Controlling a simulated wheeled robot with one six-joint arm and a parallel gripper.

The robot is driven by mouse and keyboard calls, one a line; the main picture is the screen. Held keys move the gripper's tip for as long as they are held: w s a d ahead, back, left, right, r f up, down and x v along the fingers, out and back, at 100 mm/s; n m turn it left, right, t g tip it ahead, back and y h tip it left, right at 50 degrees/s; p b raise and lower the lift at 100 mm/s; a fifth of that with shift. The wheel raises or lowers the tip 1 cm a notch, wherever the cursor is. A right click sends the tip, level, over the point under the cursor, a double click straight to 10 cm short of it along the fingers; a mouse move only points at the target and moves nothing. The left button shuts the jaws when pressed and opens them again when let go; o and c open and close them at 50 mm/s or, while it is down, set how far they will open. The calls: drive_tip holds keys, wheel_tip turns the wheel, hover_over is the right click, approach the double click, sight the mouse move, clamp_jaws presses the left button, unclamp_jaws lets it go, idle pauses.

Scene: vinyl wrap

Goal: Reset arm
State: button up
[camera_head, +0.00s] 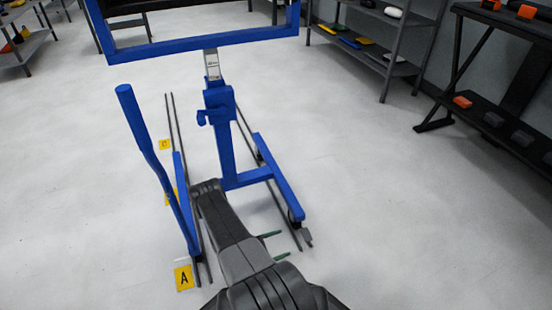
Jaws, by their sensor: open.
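My arm reaches forward from the bottom middle of the head view and lies folded over the floor, in front of the blue wheeled stand (226,140). Two thin dark green fingers of my gripper (284,244) stick out to the right from beneath the arm. They are spread apart with bare floor between them, so my gripper is open and empty. The rest of the gripper is hidden under the arm.
The blue stand has an upper frame (200,45), a slanted handle bar (145,140) and a low base (278,175). Dark rails (172,125) and yellow markers, one lettered A (184,277), lie on the floor. Shelves (385,55) and a dark rack (490,125) stand right. Floor between is clear.

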sight(303, 234)
drive_tip(key=shift+d, duration=0.1)
drive_tip(key=b+x, duration=0.2)
drive_tip(key=x, duration=1.1)
drive_tip(key=shift+w+d, duration=0.15)
drive_tip(key=shift+d, duration=0.15)
drive_tip(key=p+v, duration=0.2)
drive_tip(key=v, duration=1.1)
drive_tip(key=shift+a, duration=0.4)
drive_tip(key=b+x, duration=0.2)
drive_tip(key=x, duration=1.1)
drive_tip(key=shift+d+f, duration=0.15)
drive_tip(key=shift+d, duration=0.2)
drive_tip(key=shift+d+n, duration=0.15)
drive_tip(key=shift+n, duration=0.15)
drive_tip(key=shift+s+a+r+n, duration=0.2)
drive_tip(key=shift+a+r+n, duration=0.25)
drive_tip(key=shift+n, duration=0.5)
drive_tip(key=shift+s+a+r+n, duration=0.15)
drive_tip(key=shift+a+r+n, duration=0.05)
drive_tip(key=shift+a+n, duration=0.6)
drive_tip(key=shift+s+a+r+n, duration=0.2)
drive_tip(key=shift+a+r+n, duration=0.2)
drive_tip(key=shift+n, duration=0.65)
